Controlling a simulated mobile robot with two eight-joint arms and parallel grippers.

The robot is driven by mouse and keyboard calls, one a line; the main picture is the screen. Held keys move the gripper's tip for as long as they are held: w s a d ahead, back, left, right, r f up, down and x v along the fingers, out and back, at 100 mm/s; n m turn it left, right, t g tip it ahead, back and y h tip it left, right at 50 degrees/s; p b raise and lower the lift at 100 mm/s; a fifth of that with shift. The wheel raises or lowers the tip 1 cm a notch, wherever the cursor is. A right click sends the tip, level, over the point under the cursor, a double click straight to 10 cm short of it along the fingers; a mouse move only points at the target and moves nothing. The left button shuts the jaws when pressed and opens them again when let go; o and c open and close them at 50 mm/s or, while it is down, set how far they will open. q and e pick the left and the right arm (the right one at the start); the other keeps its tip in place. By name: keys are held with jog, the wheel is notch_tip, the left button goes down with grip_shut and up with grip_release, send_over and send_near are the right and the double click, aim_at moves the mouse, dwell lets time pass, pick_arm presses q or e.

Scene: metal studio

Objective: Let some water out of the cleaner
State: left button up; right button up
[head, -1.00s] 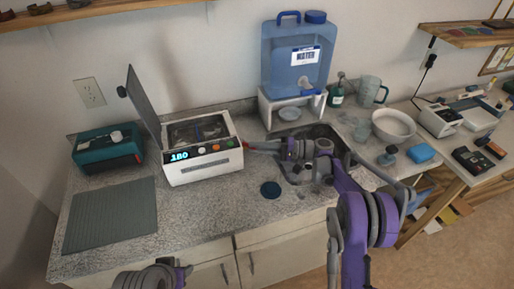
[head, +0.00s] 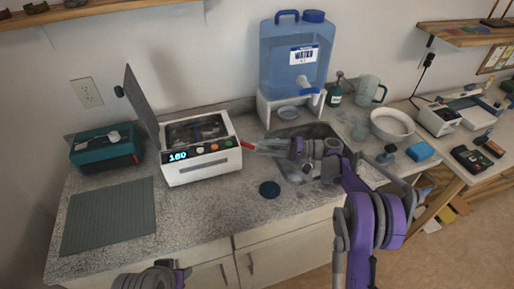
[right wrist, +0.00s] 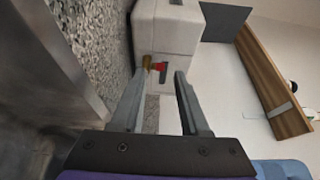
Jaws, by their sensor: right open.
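The cleaner (head: 200,165) is a white box with a raised grey lid and a lit display, standing on the counter. Its drain valve has a red handle (head: 246,145) on the right side. In the right wrist view, the red handle (right wrist: 160,67) and a brass fitting (right wrist: 147,62) stick out from the white wall (right wrist: 165,35). My right gripper (head: 260,147) is open and empty, its fingers pointing left at the valve. The fingers (right wrist: 163,76) appear on either side of the handle's line, just short of it. My left arm's end (head: 155,279) shows at the bottom edge; its fingers are unclear.
A sink (head: 300,180) lies under my right arm. A blue water jug (head: 290,65) stands on a white stand (head: 262,105) behind. A teal box (head: 105,150) and a grey mat (head: 108,215) are left.

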pick_arm(q)
jog(key=shift+s+f+b, duration=0.15)
jog(key=shift+f+b, duration=0.2)
jog(key=shift+f, duration=0.2)
pick_arm(e)
jog(key=s+d, duration=0.1)
jog(key=d, duration=0.6)
jog(key=shift+d, duration=0.15)
jog(key=shift+s, duration=0.1)
